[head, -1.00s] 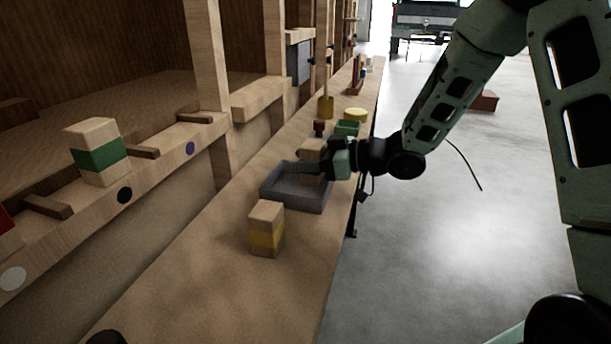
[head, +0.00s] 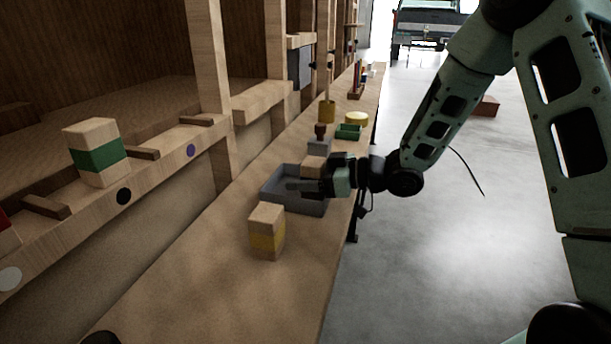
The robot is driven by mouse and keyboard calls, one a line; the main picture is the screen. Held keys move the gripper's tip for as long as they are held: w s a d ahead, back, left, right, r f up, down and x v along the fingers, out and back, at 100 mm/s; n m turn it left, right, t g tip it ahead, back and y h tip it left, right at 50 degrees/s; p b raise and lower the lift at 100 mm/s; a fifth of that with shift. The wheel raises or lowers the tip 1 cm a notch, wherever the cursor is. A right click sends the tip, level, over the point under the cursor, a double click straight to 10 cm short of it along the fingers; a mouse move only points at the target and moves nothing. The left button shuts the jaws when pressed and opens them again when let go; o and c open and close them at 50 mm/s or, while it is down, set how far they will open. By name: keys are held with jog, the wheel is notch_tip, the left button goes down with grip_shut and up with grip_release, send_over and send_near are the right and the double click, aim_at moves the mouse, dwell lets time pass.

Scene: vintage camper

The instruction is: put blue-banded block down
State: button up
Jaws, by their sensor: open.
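A wooden block (head: 314,163) stands in the grey tray (head: 279,203) on the long bench. Only its plain top part shows; any blue band is hidden behind my gripper. My gripper (head: 312,187) is open around the block, low inside the tray, reaching in from the right. One dark finger shows on the near side of the block; the far finger is mostly hidden. I cannot see the block's base against the tray floor.
A yellow-banded block (head: 266,231) stands on the bench just in front of the tray. A green-banded block (head: 96,153) stands on the shelf at left. The near bench is clear.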

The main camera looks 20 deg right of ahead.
jog(key=p+v, duration=0.2)
jog(key=v, duration=1)
jog(key=shift+r, duration=0.2)
